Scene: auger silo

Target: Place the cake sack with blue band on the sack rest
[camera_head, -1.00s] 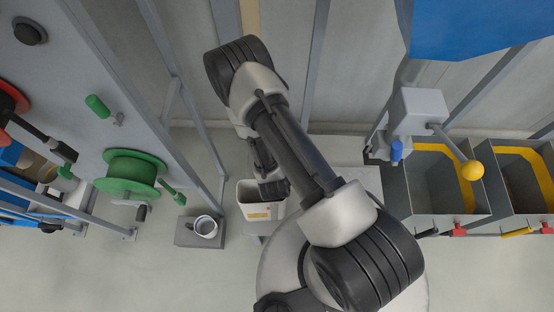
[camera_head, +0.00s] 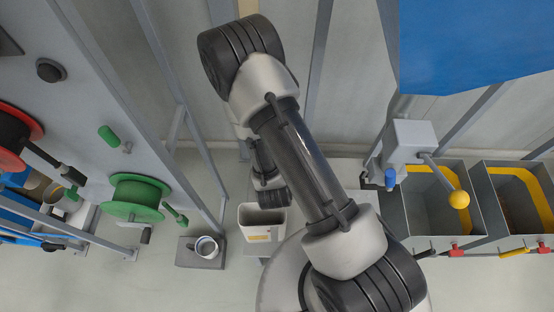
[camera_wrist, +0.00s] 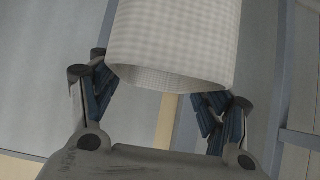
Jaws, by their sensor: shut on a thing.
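A pale, woven, sack-like thing (camera_wrist: 172,35) fills the upper middle of the wrist view. My gripper (camera_wrist: 158,98) is shut on it, with a blue-padded finger at each side near its lower end. The end of the thing towards the camera looks hollow or folded in. No blue band shows on the part in view, and its far part is cut off by the top edge. In the head view my arm covers the middle, and I cannot make out the gripper or the sack there. I cannot identify the sack rest in either view.
A white bin (camera_head: 247,225) stands beneath my arm, beside a mug (camera_head: 206,246) on a grey block. A green reel (camera_head: 137,197) is at left. At right are grey hoppers (camera_head: 430,225) and a yellow-knobbed lever (camera_head: 459,199). Steel posts stand behind. Floor at front left is clear.

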